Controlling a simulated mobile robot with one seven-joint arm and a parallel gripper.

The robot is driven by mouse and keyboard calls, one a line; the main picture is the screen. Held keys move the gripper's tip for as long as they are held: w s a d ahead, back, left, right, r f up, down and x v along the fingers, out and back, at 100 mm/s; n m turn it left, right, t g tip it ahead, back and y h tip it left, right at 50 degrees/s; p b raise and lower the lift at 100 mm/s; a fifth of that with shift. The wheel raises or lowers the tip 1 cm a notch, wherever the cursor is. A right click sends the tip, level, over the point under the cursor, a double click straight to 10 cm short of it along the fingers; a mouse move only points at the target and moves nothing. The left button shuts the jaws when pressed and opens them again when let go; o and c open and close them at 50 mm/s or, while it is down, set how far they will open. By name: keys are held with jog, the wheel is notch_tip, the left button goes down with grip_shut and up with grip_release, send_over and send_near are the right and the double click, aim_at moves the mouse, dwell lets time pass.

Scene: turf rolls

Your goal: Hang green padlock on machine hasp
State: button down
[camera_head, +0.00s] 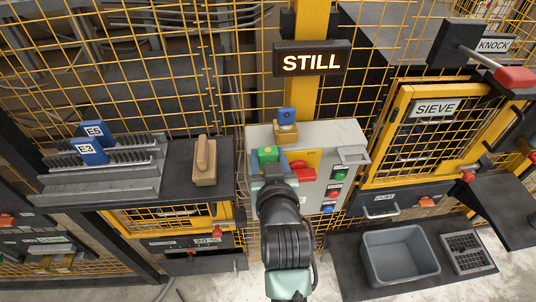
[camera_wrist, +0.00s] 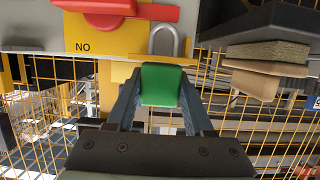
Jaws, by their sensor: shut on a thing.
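The green padlock (camera_head: 268,153) is held in my gripper (camera_head: 270,168), in front of the upper left of the grey control box (camera_head: 345,132). In the wrist view the padlock's green body (camera_wrist: 163,85) sits between the two fingers (camera_wrist: 160,103). A red handle (camera_wrist: 108,10) with a red strip (camera_wrist: 158,12) is at the top of that view. The shackle's top lies close to the strip; I cannot tell whether they touch. The hasp's hole is not clear.
A blue and yellow item (camera_head: 286,132) stands on the box's top. A wooden-handled block (camera_head: 204,160) lies on the left shelf. Yellow mesh surrounds the box; a grey bin (camera_head: 400,255) is lower right.

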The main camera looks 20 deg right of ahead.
jog(key=shift+c, duration=1)
grip_release()
jog(key=shift+s, duration=0.1)
jog(key=shift+s+a, duration=0.1)
jog(key=shift+s, duration=0.15)
jog(key=b+v, duration=0.3)
jog(key=v, duration=0.9)
jog(key=shift+s+r, duration=0.1)
jog(key=shift+r, duration=0.05)
jog(key=w+a+r+n+t, duration=0.1)
jog(key=w+a+r+t, duration=0.1)
jog(key=r, duration=0.5)
jog(key=w+a+r+t+y, duration=0.1)
jog(key=w+a+r+t, duration=0.15)
jog(key=r, duration=0.55)
jog(key=w+a+r+n+t, duration=0.1)
jog(key=a+r+t, duration=0.15)
jog(key=r, duration=0.45)
jog(key=s+a+r+t+y, duration=0.1)
jog(key=s+a+r+t, duration=0.2)
jog(key=r, duration=0.6)
jog(key=s+a+r+n+t+y, duration=0.1)
jog(key=s+a+r+t+y, duration=0.1)
jog(key=r, duration=0.8)
jog(key=shift+s+a+r+t, duration=0.2)
jog(key=shift+s+a+t, duration=0.3)
jog(key=shift+t, duration=0.2)
